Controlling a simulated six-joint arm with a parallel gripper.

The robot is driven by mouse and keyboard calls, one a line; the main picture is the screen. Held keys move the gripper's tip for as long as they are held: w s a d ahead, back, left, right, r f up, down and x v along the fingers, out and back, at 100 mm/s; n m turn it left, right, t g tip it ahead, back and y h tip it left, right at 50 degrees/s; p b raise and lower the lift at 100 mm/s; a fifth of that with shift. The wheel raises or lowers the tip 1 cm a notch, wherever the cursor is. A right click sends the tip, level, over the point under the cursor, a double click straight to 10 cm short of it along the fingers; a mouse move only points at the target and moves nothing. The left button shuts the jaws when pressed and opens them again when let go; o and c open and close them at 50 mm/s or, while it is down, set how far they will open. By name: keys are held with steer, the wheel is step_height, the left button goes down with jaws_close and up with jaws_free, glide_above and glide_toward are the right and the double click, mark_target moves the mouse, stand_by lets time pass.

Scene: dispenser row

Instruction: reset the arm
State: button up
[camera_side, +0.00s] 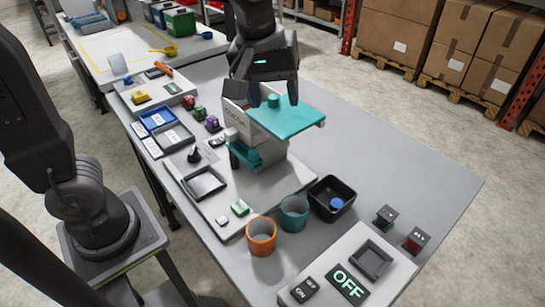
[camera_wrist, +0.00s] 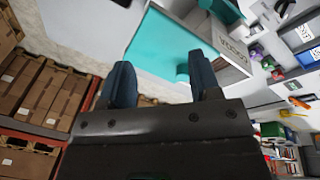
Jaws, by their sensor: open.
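My gripper (camera_side: 272,97) is open and empty in the side view. It hangs over the teal-topped dispenser (camera_side: 290,118), close to the small teal knob on its top. In the wrist view my two dark fingers (camera_wrist: 160,85) are apart, with the teal top (camera_wrist: 165,45) of the dispenser beyond them. The teal knob (camera_wrist: 182,73) shows beside the right finger. I cannot tell whether a finger touches it.
An orange cup (camera_side: 261,236), a teal cup (camera_side: 294,213) and a black bin (camera_side: 333,196) with a blue item stand in front of the dispenser.

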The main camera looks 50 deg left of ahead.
steer(key=s+a+f+m+t, duration=0.3)
steer(key=s+a+m, duration=0.5)
steer(key=s, duration=0.5)
steer(key=shift+f+y, duration=0.25)
steer(key=shift+y, duration=0.05)
steer(key=shift+w, duration=0.1)
stand_by(0.7)
